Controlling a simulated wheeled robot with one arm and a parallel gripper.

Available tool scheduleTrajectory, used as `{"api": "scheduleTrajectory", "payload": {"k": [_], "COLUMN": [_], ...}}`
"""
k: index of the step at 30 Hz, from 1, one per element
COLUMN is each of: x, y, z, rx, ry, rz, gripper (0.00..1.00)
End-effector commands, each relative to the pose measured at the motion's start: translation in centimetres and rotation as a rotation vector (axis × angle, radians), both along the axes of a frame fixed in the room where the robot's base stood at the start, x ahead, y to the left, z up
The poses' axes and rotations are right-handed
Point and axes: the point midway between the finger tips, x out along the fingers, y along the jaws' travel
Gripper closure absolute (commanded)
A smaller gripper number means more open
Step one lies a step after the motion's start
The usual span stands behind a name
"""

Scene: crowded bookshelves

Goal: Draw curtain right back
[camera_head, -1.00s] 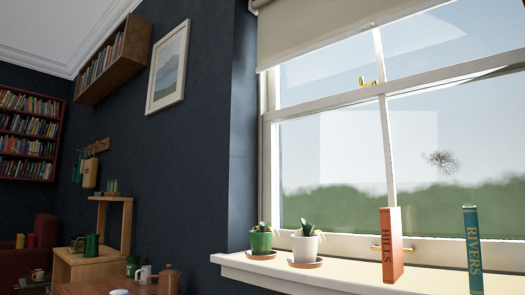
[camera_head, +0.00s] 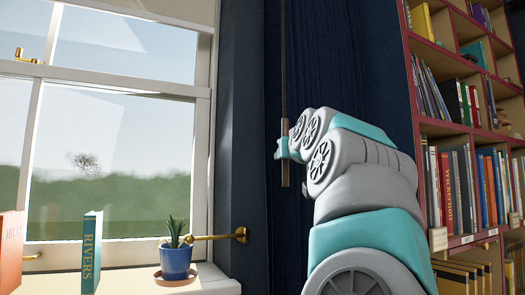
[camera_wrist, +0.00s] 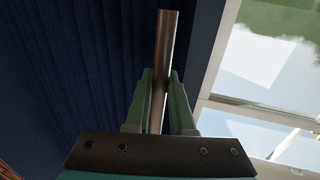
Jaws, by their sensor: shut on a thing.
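The dark blue pleated curtain (camera_head: 345,60) hangs to the right of the window, bunched between the wall edge and the bookshelf. A thin brown rod (camera_head: 284,70) hangs upright in front of its left part. My gripper (camera_head: 285,150) is shut on the rod near its lower end, and a short piece sticks out below. In the wrist view the rod (camera_wrist: 166,50) runs between my two green fingers (camera_wrist: 161,105), with the curtain (camera_wrist: 80,60) on the left and the window on the right. The rod's top is out of view.
The window (camera_head: 120,130) is uncovered at left. On its sill stand a blue pot (camera_head: 175,262) with a plant, a teal book (camera_head: 91,252) and an orange book (camera_head: 11,250). A brass holdback (camera_head: 240,235) sticks out beside the sill. A full bookshelf (camera_head: 408,50) stands right of my arm.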

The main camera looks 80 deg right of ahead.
Motion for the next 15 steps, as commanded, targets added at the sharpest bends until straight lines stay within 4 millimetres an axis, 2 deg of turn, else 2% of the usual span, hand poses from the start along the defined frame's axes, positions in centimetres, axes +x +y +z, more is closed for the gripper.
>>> {"api": "scheduleTrajectory", "payload": {"k": [11,12,15], "x": [-0.48,-0.50,-0.46], "y": [-0.13,-0.13,-0.12], "z": [0.37,0.37,0.34], "rx": [-0.009,-0.009,-0.008], "ry": [-0.004,-0.004,-0.004], "rz": [-0.007,-0.007,-0.007], "gripper": [1.00,0.75,0.64]}}
